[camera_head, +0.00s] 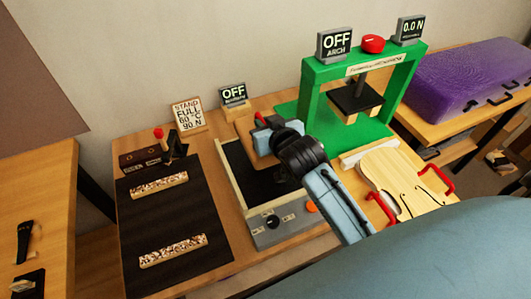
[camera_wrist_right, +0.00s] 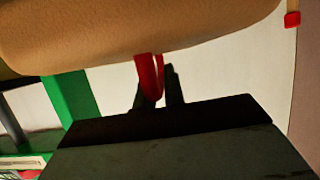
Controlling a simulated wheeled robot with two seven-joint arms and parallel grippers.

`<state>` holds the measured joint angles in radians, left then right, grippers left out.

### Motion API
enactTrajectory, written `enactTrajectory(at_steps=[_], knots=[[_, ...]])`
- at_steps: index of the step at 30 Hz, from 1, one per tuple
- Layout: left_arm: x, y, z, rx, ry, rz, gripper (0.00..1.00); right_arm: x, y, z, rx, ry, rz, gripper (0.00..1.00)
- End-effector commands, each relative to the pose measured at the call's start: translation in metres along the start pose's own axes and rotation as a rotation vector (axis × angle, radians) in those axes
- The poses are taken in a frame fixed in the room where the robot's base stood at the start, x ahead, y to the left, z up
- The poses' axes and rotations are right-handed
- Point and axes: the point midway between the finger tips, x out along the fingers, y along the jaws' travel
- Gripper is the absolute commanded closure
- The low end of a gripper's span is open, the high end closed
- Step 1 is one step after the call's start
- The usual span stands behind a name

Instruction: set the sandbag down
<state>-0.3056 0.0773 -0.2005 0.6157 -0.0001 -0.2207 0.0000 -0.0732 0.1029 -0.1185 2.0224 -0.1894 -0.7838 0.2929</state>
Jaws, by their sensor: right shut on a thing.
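The sandbag is a tan, leather-like bag that fills the top of the right wrist view (camera_wrist_right: 140,30). Its red handle (camera_wrist_right: 150,82) sits between the dark fingertips of my right gripper (camera_wrist_right: 160,90). In the head view my right gripper (camera_head: 268,136) reaches in from the lower right and is shut on the sandbag. The brown sandbag (camera_head: 244,130) shows partly behind it, above the rear of a dark hot plate (camera_head: 238,160). My gripper and wrist hide much of the bag, so I cannot tell whether it touches anything below. My left gripper is out of view.
A green press (camera_head: 312,95) stands just right of the gripper. A violin plate (camera_head: 395,175) with red handles lies front right. A dark mat (camera_head: 165,222) with two speckled bars is at left. A purple case (camera_head: 465,75) lies on the right bench.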

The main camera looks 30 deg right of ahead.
Motion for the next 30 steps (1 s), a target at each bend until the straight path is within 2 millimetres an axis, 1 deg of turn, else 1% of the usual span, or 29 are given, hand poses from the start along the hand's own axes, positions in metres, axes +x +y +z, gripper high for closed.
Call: enactTrajectory(at_steps=[3, 6, 9, 14, 21, 24, 30], knots=[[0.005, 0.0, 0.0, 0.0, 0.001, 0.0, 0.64, 0.009, 0.0, 0.02, 0.0, 0.003, -0.001, 1.0], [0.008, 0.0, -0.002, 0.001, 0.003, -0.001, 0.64, 0.015, 0.0, 0.034, 0.0, 0.005, -0.001, 1.0], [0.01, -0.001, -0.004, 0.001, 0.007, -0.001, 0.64, 0.018, 0.0, 0.043, 0.0, 0.006, -0.001, 1.0], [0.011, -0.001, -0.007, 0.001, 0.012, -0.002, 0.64, 0.021, 0.0, 0.049, 0.0, 0.007, -0.001, 1.0], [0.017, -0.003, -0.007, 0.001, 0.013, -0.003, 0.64, 0.032, 0.0, 0.076, 0.001, 0.005, -0.001, 1.0], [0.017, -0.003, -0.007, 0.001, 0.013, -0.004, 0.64, 0.034, -0.001, 0.081, 0.0, 0.008, -0.002, 1.0], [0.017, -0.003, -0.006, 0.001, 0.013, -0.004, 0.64, 0.034, -0.001, 0.08, 0.0, 0.008, -0.002, 1.0]])
